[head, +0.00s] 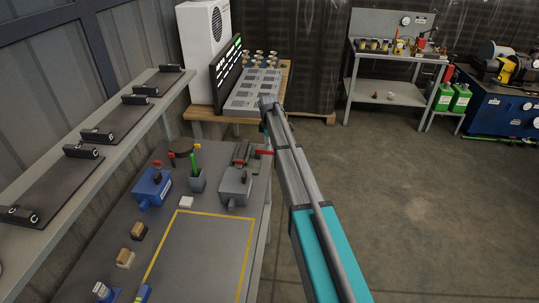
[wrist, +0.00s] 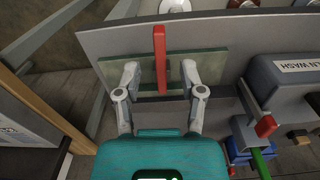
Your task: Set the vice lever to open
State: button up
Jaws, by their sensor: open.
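The vice (head: 242,153) stands at the far right corner of the grey workbench, with its red lever (head: 264,152) at its right side. In the wrist view the red lever (wrist: 160,55) stands upright in the picture, in front of the vice's greenish plate (wrist: 207,65). My gripper (wrist: 161,70) is open, with one finger on each side of the lever and a visible gap on both sides. How far the lever lies in depth between the fingers I cannot tell. In the head view my arm hides the fingers.
The yellow-outlined area (head: 205,255) of the bench is clear. A table with grey panels (head: 255,92) lies beyond.

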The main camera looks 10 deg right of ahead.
jog(key=shift+f+b, duration=1.45)
jog(key=shift+f, duration=0.25)
grip_shut()
